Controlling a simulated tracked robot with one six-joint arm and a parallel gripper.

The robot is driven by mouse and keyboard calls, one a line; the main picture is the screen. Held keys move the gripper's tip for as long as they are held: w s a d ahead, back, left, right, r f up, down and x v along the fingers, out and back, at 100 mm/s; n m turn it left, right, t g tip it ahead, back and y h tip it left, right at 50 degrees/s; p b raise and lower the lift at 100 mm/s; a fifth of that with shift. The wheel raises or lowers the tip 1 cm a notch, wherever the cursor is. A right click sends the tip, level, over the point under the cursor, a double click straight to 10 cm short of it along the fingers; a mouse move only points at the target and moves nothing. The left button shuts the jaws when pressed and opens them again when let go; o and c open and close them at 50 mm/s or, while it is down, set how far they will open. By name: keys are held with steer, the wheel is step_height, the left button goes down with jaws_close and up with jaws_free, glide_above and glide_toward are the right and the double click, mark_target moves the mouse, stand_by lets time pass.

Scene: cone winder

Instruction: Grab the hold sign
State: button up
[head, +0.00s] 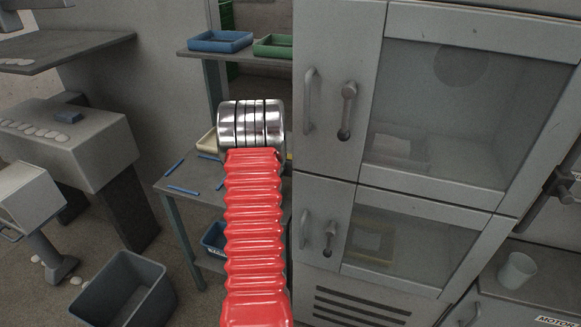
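I cannot make out a hold sign anywhere in the head view. My arm, with a red ribbed sleeve and a shiny ringed joint, rises through the middle of the picture. My gripper does not show beyond the joint. A small yellow edge (289,156) shows just right of the joint, mostly hidden; I cannot tell what it belongs to.
The cabinet has two windowed doors with handles. A grey table (172,186) holds several blue sticks. A blue tray (220,41) and a green tray (273,46) sit on a shelf above. A grey bin (122,290) stands on the floor. A pale cup (517,270) is at right.

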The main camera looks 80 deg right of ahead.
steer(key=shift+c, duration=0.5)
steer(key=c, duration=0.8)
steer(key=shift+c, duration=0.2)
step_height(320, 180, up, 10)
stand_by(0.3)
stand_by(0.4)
